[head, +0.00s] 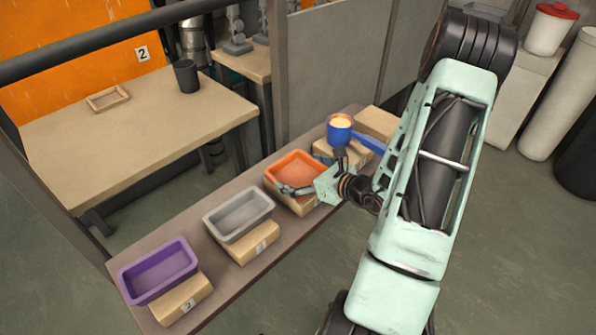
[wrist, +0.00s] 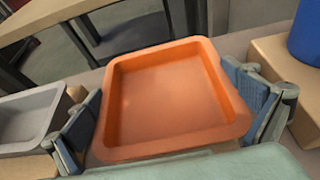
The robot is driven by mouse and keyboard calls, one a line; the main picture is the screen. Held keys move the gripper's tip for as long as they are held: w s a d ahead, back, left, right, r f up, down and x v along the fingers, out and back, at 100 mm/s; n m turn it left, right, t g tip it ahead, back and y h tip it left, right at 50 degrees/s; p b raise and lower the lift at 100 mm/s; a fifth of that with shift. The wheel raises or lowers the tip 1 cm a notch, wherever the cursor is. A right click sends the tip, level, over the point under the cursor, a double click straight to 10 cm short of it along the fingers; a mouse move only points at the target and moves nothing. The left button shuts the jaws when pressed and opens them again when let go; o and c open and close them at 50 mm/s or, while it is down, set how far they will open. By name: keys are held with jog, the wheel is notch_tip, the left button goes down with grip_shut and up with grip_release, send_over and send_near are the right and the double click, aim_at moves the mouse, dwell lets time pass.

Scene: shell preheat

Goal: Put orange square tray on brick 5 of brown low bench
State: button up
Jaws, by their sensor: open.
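The orange square tray (head: 297,168) sits on a wooden brick (head: 306,206) on the brown low bench (head: 222,279). It is empty and fills the middle of the wrist view (wrist: 170,100). My gripper (head: 304,189) is open at the tray; in the wrist view (wrist: 168,115) one finger is at its left side and one at its right. I cannot tell whether the fingers touch the rim. A bare brick (head: 376,123) is at the bench's far end, partly behind my arm; I cannot read a number on it.
A blue pot (head: 339,131) with pale contents and a blue handle is on the brick between the orange tray and the bare brick. A grey tray (head: 239,213) and a purple tray (head: 158,271) are on nearer bricks. A tan table (head: 135,125) stands behind left.

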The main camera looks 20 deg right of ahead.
jog(key=shift+r, duration=0.25)
jog(key=p+v, duration=0.3)
jog(key=v, duration=0.9)
